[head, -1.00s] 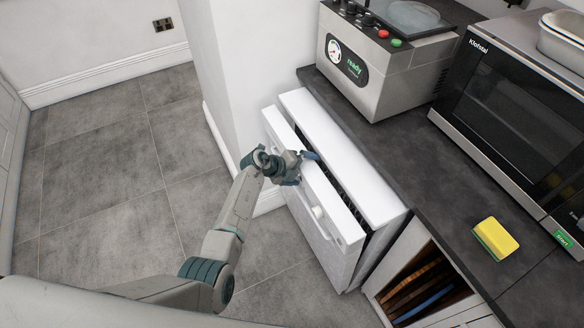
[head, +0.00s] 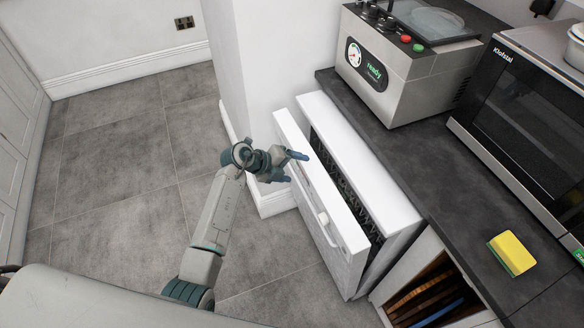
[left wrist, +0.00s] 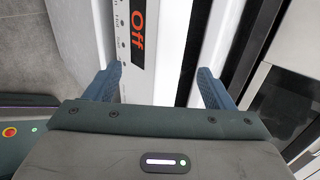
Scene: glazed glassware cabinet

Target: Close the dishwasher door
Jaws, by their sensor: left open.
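The white dishwasher door (head: 325,205) stands partly open, tilted out from the dishwasher (head: 368,165) under the counter. A dark gap with the rack inside shows between them. A light-coloured handle or knob sits on the door's front. My left gripper (head: 296,168) is open and empty, at the upper part of the door near its far end. In the left wrist view, its two fingers (left wrist: 158,72) are spread on either side of the door's top strip, which carries a red "Off" display (left wrist: 138,20). I cannot tell whether they touch it. My right gripper is not in view.
A steel machine (head: 405,65) with a "ready" display, a microwave (head: 525,110) and a yellow sponge (head: 512,253) stand on the dark counter (head: 440,165). A white wall end (head: 255,90) is beside the dishwasher. The grey tiled floor (head: 120,165) at left is clear.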

